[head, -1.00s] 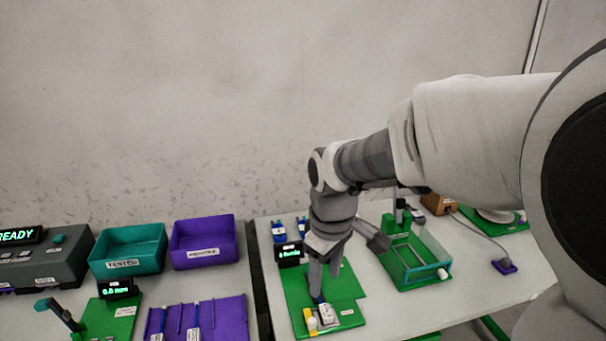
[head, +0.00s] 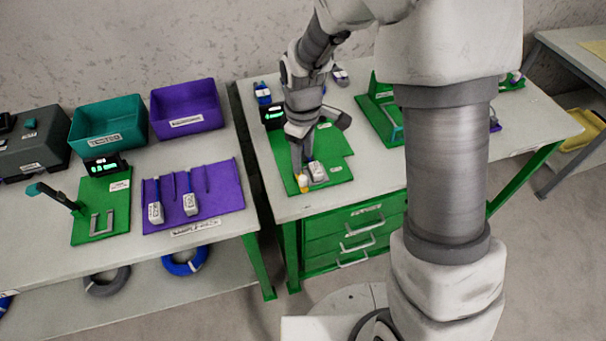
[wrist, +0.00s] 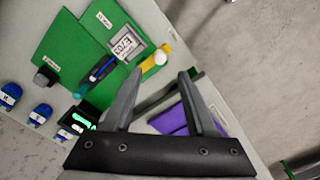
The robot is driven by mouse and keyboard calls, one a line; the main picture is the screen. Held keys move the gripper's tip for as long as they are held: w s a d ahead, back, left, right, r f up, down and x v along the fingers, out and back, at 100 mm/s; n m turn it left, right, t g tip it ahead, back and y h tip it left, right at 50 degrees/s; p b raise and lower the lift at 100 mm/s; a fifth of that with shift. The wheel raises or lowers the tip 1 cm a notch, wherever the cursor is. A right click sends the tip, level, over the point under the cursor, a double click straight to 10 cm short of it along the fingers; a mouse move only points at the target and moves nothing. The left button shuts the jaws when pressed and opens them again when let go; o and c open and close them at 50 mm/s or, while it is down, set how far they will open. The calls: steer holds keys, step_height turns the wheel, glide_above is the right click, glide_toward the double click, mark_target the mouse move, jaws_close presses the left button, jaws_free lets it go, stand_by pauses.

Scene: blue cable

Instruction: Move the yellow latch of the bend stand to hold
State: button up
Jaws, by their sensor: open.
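The bend stand is a green board (head: 333,150) on the right-hand table, with a small display (head: 273,112) at its back left corner. Its yellow latch (head: 303,184) is at the front edge, beside a white labelled block (head: 317,171). In the wrist view the yellow latch (wrist: 150,68) has a white round knob (wrist: 160,58) and lies just beyond the fingertips. The labelled block (wrist: 124,43) has a blue-and-black cable piece (wrist: 103,68) beside it. My gripper (wrist: 160,74) is open and empty, pointing down by the latch. In the head view my arm partly hides the stand.
Blue connectors (head: 262,93) lie behind the display. A green frame fixture (head: 385,108) stands to the right, partly behind my arm. The left table holds a purple rack (head: 222,180), a teal bin (head: 105,125) and a purple bin (head: 185,108). A gap separates the two tables.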

mark_target(303, 177)
step_height(303, 177, down, 8)
steer(key=shift+r, duration=0.25)
jaws_close()
stand_by(0.3)
stand_by(1.1)
